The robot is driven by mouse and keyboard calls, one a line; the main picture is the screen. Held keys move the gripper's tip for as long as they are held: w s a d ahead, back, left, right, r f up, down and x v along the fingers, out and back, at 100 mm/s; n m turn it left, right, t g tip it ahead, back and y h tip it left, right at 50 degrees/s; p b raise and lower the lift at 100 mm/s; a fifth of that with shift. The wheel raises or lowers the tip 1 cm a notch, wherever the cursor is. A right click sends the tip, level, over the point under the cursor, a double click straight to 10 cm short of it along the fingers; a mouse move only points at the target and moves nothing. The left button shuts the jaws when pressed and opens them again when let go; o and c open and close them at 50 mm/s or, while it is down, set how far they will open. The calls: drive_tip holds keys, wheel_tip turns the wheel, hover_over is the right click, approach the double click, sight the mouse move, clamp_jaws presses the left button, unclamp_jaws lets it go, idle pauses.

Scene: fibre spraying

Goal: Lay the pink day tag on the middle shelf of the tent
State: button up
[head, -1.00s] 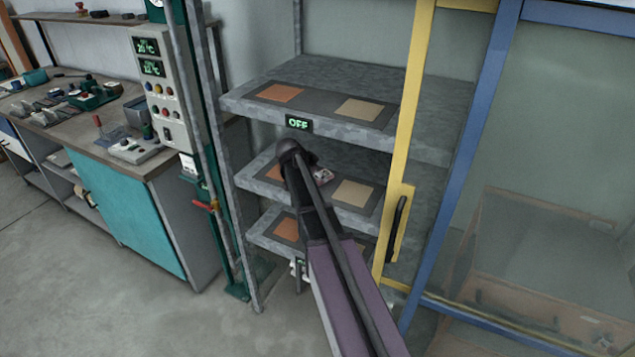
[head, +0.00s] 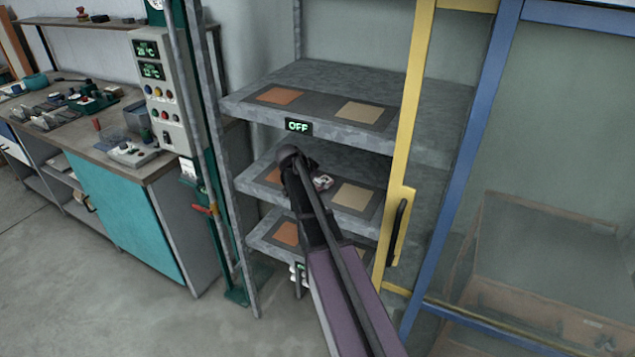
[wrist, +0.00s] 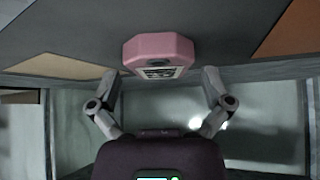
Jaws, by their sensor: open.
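The pink day tag (wrist: 158,52) is a small chunky block with a dark printed label on its near face. In the wrist view it appears to rest on a dark grey mat, between a tan square and an orange square. My gripper (wrist: 164,76) is open, with one finger on each side of the tag's near end and visible gaps to it. The arm hides part of that shelf.
The upper shelf (head: 420,140) with an OFF display (head: 298,125) lies just above my arm. The lower shelf (head: 262,232) is below. A yellow door frame (head: 408,120) with a dark handle (head: 398,230) stands close on the right. A cluttered workbench (head: 150,170) is at left.

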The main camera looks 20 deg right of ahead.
drive_tip(key=shift+r, duration=0.15)
drive_tip(key=shift+r, duration=0.15)
drive_tip(key=shift+p+v, duration=0.95)
drive_tip(key=shift+p, duration=0.1)
drive_tip(key=p+v, duration=0.7)
drive_tip(key=v, duration=0.3)
drive_tip(key=shift+p, duration=0.3)
drive_tip(key=shift+s+a, duration=0.1)
drive_tip(key=s+a+f+n+y, duration=0.1)
drive_tip(key=s+a+n+y, duration=0.1)
drive_tip(key=s+a+n, duration=0.3)
drive_tip(key=s+a+f+n+g+y, duration=0.1)
drive_tip(key=s+a+n+y, duration=0.2)
drive_tip(key=s, duration=0.8)
drive_tip(key=s+a+f+n+g+y, duration=0.1)
drive_tip(key=s+a+f+n+y, duration=0.1)
drive_tip(key=s+a+n, duration=0.4)
drive_tip(key=shift+s+a+n, duration=0.4)
drive_tip(key=shift+s+a, duration=0.2)
drive_tip(key=shift+s, duration=0.45)
drive_tip(key=shift+f, duration=0.1)
